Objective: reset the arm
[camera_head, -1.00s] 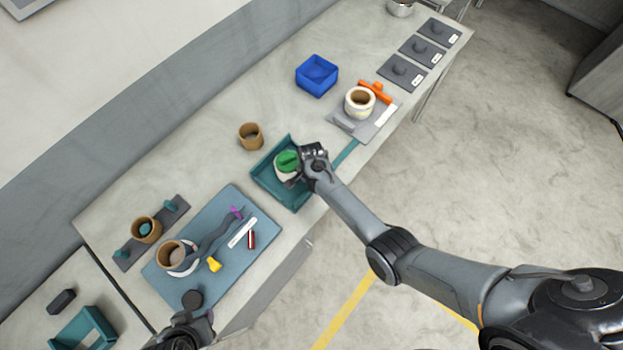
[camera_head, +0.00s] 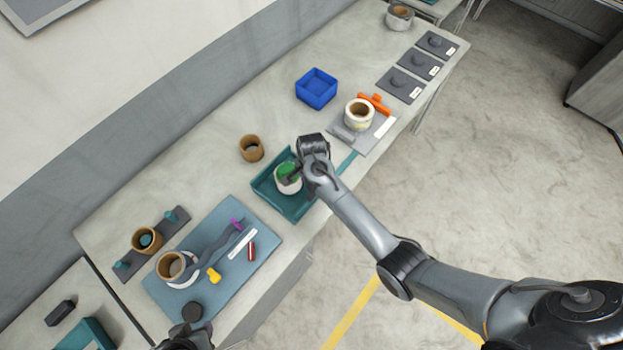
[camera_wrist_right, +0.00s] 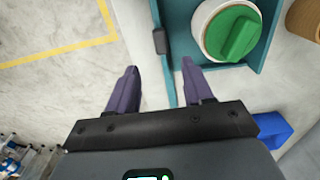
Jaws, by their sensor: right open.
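My right gripper (camera_wrist_right: 160,90) is open and empty in the right wrist view, its two fingers apart over the edge of the teal tray (camera_wrist_right: 172,15). In the head view it hangs over the right side of the teal tray (camera_head: 298,212). A white reel with a green top (camera_head: 286,180) sits in that tray, partly hidden by my right gripper; it also shows in the right wrist view (camera_wrist_right: 232,35), beside the fingers and apart from them. My left gripper (camera_head: 185,338) is only partly in view at the bottom edge, and its fingers cannot be made out.
A tan ring (camera_head: 251,148) stands behind the tray. A blue bin (camera_head: 316,88) and a grey board (camera_head: 372,138) with a white roll (camera_head: 358,114) lie farther right. A blue mat (camera_head: 235,268) with a reel and small tools lies left. Bare table surrounds the blue bin.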

